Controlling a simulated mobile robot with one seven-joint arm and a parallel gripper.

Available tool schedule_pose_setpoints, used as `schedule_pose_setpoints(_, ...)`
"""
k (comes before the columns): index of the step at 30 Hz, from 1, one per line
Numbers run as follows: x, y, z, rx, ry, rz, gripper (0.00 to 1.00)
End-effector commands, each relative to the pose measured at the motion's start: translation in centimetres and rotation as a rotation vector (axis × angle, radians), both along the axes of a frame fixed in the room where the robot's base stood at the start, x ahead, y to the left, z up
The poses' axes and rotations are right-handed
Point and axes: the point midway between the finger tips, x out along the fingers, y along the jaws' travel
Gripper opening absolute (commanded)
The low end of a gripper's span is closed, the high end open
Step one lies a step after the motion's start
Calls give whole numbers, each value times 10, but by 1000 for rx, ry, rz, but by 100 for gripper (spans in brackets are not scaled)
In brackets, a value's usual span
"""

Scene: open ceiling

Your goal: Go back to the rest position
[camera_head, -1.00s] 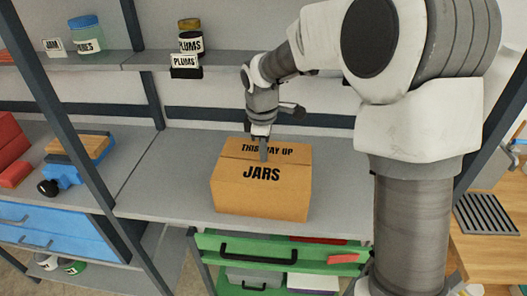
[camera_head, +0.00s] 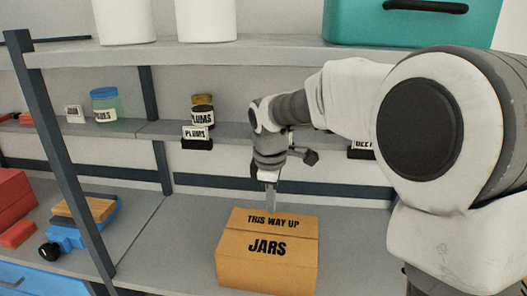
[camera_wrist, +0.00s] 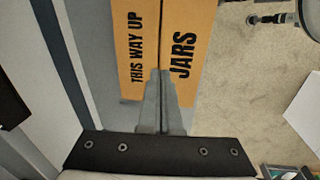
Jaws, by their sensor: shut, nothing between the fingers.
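My gripper (camera_head: 271,207) is shut and empty. It points down just above the back part of a closed cardboard box (camera_head: 265,262) marked "THIS WAY UP" and "JARS". The box stands on the grey lower shelf board. In the wrist view the shut fingers (camera_wrist: 162,75) show over the box top (camera_wrist: 180,45), in line with its centre seam. Whether the fingertips touch the box I cannot tell. My arm reaches in from the right and covers the right side of the head view.
The middle shelf holds a blue-lidded jar (camera_head: 105,106), a plums jar (camera_head: 203,112) and a plums label holder (camera_head: 197,138). White containers (camera_head: 125,20) and a teal case (camera_head: 400,25) stand on the top shelf. A dark post (camera_head: 65,150) rises left of the box. Blue and wooden items (camera_head: 75,225) lie left.

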Motion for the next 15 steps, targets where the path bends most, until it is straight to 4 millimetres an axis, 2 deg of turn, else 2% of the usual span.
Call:
schedule_pose_setpoints(5, -33, -24, 29, 21, -59, -179, 0)
schedule_pose_setpoints(9, -70, -47, 49, 61, -119, -377, 0)
schedule_pose_setpoints(15, -125, -75, 65, 145, -194, -659, 0)
